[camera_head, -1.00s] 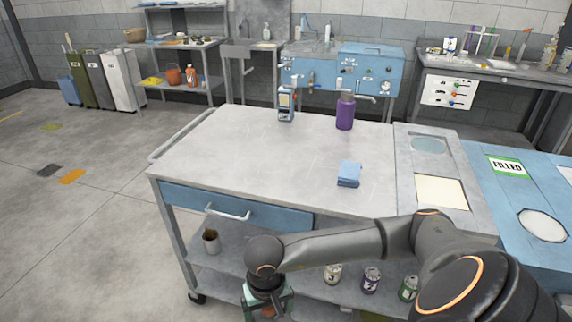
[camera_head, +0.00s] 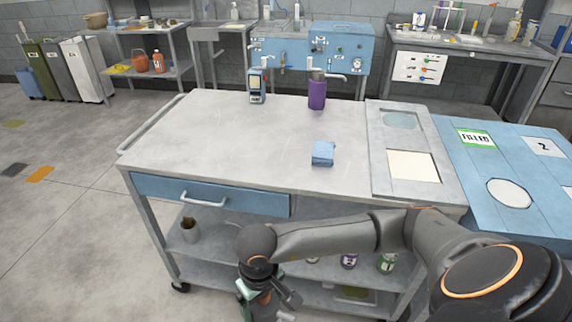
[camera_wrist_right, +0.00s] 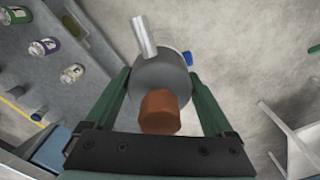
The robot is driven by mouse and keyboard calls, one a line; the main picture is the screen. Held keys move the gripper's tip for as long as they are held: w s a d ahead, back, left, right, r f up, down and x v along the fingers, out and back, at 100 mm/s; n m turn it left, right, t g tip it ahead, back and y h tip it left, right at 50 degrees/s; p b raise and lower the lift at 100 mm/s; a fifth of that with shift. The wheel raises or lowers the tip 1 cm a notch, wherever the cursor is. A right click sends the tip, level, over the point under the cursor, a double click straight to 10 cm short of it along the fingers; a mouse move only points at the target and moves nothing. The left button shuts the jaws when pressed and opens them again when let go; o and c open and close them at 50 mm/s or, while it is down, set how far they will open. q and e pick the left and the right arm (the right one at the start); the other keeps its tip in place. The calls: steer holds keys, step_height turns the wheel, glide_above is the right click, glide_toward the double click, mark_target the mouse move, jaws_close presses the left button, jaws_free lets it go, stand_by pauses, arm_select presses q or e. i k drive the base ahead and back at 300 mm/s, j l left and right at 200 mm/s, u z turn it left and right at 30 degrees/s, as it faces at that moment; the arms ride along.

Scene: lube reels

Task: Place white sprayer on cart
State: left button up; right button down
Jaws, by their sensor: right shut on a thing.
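My right gripper (camera_head: 260,298) hangs in front of the cart, below the level of its top. In the right wrist view its green fingers are shut on a grey round-bodied can (camera_wrist_right: 160,72) with a pale spout and an orange-brown knob. I cannot tell whether this is the white sprayer; in the head view it is mostly hidden by my gripper. The cart (camera_head: 210,140) has a grey top with a blue drawer and lower shelves. My left gripper is not in view.
The left and centre front are clear. A blue bench (camera_head: 500,165) adjoins at right. Several cans and a cup (camera_head: 190,230) are on the lower shelves.

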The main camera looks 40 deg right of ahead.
mark_target(216, 102)
steer(key=i+j+z, duration=0.1)
steer(key=z, duration=0.3)
steer(key=i+j+z, duration=0.1)
steer(key=z, duration=0.3)
steer(key=i+j+z, duration=0.25)
steer(key=j+z, duration=0.2)
steer(key=j, duration=0.25)
steer(key=i+j+z, duration=0.25)
steer(key=j, duration=0.15)
steer(key=i+j+z, duration=0.15)
steer(key=j, duration=0.4)
steer(key=j+z, duration=0.15)
steer(key=j, duration=0.45)
steer(key=i+j, duration=0.1)
steer(key=j, duration=1.1)
steer(key=i+j+z, duration=0.1)
steer(key=j, duration=0.5)
steer(key=i, duration=0.05)
